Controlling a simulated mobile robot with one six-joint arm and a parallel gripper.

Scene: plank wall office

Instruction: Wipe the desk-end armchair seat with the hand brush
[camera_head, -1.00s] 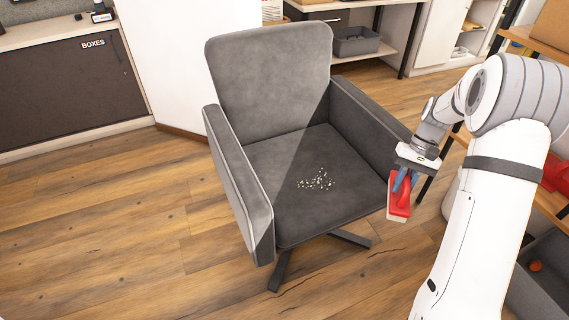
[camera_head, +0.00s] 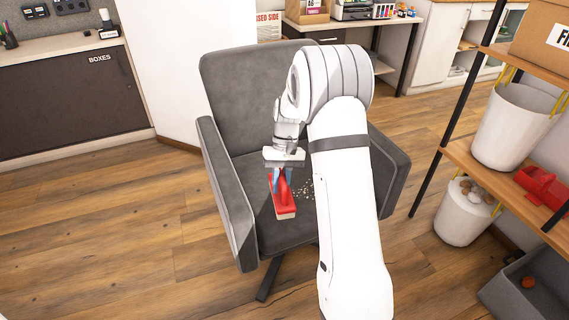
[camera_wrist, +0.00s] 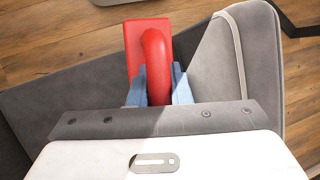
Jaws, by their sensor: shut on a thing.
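The grey armchair (camera_head: 250,90) stands in the middle of the head view, partly hidden behind my arm. Its seat (camera_head: 272,238) carries pale crumbs (camera_head: 306,188), part of which my arm hides. My gripper (camera_head: 281,182) is shut on the red handle of the hand brush (camera_head: 284,209), over the left part of the seat. The brush has a red body and pale bristles at its lower edge. Whether the bristles touch the seat cannot be told. In the wrist view, the blue fingers (camera_wrist: 158,88) clasp the red brush (camera_wrist: 150,45) from both sides.
The chair's armrests (camera_head: 226,190) rise on both sides of the seat. A shelf rack at the right holds a white bin (camera_head: 515,125) and a red object (camera_head: 543,186). A dark cabinet (camera_head: 70,105) stands at the left. Wooden floor (camera_head: 110,220) is clear at the left.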

